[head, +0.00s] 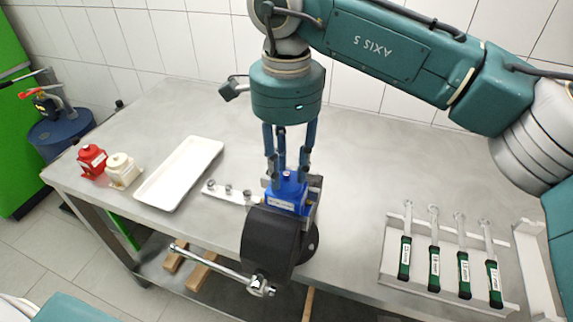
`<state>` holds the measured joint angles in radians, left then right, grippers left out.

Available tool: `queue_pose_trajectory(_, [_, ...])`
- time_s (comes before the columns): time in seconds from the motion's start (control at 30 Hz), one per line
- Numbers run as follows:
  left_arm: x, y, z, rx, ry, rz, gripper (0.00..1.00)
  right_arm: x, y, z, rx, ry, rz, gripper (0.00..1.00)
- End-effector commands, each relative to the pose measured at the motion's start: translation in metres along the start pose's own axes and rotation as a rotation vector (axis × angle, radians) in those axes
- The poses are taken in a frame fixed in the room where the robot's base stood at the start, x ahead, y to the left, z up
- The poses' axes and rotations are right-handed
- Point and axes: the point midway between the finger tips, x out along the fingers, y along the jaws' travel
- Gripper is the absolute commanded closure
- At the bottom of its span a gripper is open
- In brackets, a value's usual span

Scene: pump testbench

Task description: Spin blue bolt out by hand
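A pump unit with a blue block (287,196) and a dark grey round body (268,240) stands at the table's front edge. My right gripper (287,172) comes down from above, its blue-grey fingers pointing down at the top of the blue block. The fingers are a little apart at the block's top. Whether they grip a bolt there cannot be told. No separate blue bolt can be made out; the fingertips cover part of the block's top. A silver bar with a ratchet-like head (262,286) sits against the pump's front. My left gripper is out of view.
A white tray (180,172), a red bottle (92,160) and a cream bottle (123,171) stand at left. A small white rack (228,193) with bolts is beside the pump. Several green-handled wrenches (434,262) lie in a rack at right. The back middle table (400,150) is clear.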

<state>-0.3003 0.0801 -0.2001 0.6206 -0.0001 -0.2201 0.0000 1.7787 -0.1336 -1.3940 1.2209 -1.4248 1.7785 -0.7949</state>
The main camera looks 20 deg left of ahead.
Motion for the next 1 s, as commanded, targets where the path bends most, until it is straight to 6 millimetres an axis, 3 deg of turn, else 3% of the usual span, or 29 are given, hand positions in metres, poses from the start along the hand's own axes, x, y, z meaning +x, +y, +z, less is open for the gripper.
queue_pose_trajectory(0.27, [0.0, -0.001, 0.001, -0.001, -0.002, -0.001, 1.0, -0.01, -0.001, 0.0, 0.001, 0.001, -0.003, 0.7])
queue_pose_trajectory(0.7, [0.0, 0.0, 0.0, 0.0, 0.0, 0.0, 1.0, -0.096, -0.001, 0.0, 0.002, 0.0, -0.003, 0.7])
queue_pose_trajectory(1.0, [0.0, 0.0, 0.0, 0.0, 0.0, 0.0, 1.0, -0.12, 0.0, 0.0, 0.0, 0.0, 0.0, 0.7])
